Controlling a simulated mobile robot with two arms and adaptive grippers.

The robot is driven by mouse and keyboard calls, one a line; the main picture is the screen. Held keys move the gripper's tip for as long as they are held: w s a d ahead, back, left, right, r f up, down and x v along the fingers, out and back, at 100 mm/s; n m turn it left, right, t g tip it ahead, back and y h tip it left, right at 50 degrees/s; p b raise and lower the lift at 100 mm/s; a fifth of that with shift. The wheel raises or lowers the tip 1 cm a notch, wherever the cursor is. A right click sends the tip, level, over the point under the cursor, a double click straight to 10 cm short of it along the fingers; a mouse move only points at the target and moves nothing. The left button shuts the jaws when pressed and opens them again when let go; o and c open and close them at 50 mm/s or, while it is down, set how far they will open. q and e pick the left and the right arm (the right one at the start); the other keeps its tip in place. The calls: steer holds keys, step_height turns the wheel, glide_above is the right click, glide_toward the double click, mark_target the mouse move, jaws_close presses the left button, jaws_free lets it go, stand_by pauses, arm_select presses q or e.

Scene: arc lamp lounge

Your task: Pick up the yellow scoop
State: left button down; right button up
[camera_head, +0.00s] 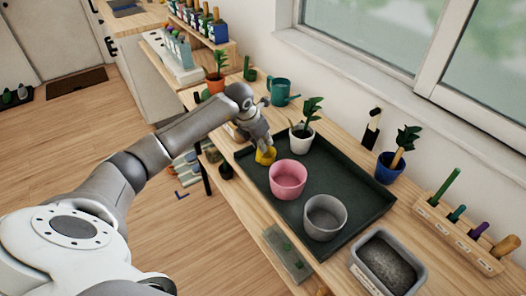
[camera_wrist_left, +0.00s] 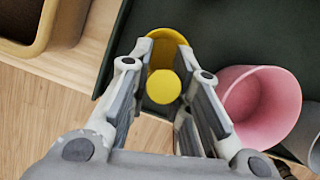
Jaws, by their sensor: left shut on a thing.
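The yellow scoop (camera_head: 266,155) is at the left edge of the dark tray (camera_head: 352,172), beside the pink pot (camera_head: 288,178). My left gripper (camera_head: 262,143) reaches down over it from the left and is shut on it. In the left wrist view the scoop (camera_wrist_left: 163,80) lies between the two fingers of the gripper (camera_wrist_left: 160,95), its round yellow end facing the camera. The pink pot (camera_wrist_left: 262,105) stands just right of the fingers. I cannot tell whether the scoop touches the tray. My right gripper is not in view.
A grey pot (camera_head: 325,217) and a white pot with a plant (camera_head: 301,138) stand on the tray. A teal watering can (camera_head: 281,92) is behind, and a blue plant pot (camera_head: 388,168) is right. A grey soil bin (camera_head: 388,264) stands at the front right. The tray's right part is clear.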

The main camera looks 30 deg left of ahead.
arm_select(q)
steer(key=shift+r, duration=0.15)
steer(key=shift+r+b, duration=0.5)
steer(key=shift+r, duration=0.1)
steer(key=s+a+r+b, duration=0.3)
steer(key=s+r+b, duration=0.2)
steer(key=s+r, duration=0.6)
steer(key=shift+s+r, duration=0.3)
steer(key=shift+s, duration=1.05)
